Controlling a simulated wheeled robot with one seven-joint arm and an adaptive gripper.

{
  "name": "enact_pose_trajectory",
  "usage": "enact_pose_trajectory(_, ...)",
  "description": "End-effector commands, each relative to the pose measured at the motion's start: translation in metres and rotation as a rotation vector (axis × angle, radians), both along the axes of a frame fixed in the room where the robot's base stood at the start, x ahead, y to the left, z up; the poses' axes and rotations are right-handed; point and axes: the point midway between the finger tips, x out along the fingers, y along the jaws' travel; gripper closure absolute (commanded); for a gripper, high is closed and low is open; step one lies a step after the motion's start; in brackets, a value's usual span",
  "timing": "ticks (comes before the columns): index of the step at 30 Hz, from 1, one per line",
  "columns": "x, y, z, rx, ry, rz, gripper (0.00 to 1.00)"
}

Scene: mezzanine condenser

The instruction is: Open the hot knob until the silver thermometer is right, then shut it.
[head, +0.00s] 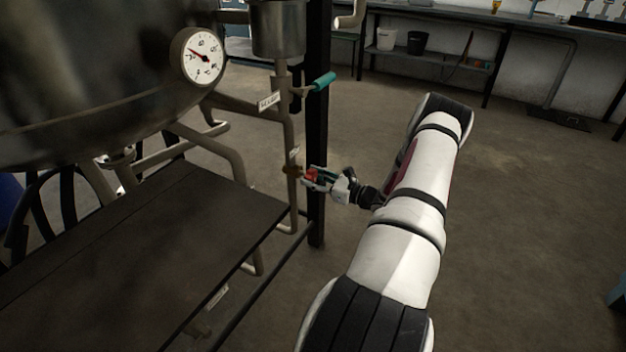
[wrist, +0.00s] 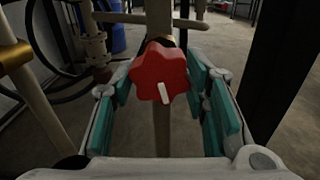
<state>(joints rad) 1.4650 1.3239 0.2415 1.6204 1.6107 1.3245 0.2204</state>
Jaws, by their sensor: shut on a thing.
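The red star-shaped knob (head: 312,174) sits on a thin vertical pipe beside a black post. In the wrist view the knob (wrist: 159,73) has a white mark pointing down, slightly right. My gripper (head: 316,177) is closed around it, with teal pads (wrist: 162,92) on the knob's left and right sides. A round dial thermometer (head: 203,56) with a metal rim is on the large steel tank. Its red needle points to the upper left of the white face; the numbers are too small to read. A small tag by the knob is not legible.
A teal lever handle (head: 322,81) with a white label (head: 268,101) is on the pipe above the knob. The black post (head: 317,130) stands close to my gripper. A dark flat platform (head: 130,255) lies below the tank (head: 85,70). Floor at the right is open.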

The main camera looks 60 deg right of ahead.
Motion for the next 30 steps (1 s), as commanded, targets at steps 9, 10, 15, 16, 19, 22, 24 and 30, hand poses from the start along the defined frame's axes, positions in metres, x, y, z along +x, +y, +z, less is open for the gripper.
enact_pose_trajectory(9, 0.0002, -0.0013, -0.0006, -0.295, -0.022, 0.0, 0.87)
enact_pose_trajectory(10, 0.0002, -0.0015, -0.0006, -0.324, -0.024, 0.0, 0.87)
enact_pose_trajectory(15, 0.0003, -0.0023, -0.0001, -0.486, -0.038, 0.0, 0.87)
enact_pose_trajectory(16, 0.0004, -0.0024, 0.0, -0.514, -0.04, 0.0, 0.87)
enact_pose_trajectory(19, 0.0006, -0.0028, 0.0004, -0.609, -0.048, 0.0, 0.87)
enact_pose_trajectory(22, 0.0007, -0.0031, 0.0006, -0.704, -0.055, 0.0, 0.87)
enact_pose_trajectory(24, 0.0009, -0.0032, 0.0007, -0.77, -0.06, 0.0, 0.87)
enact_pose_trajectory(30, 0.0009, -0.0036, 0.001, -0.959, -0.075, 0.0, 0.87)
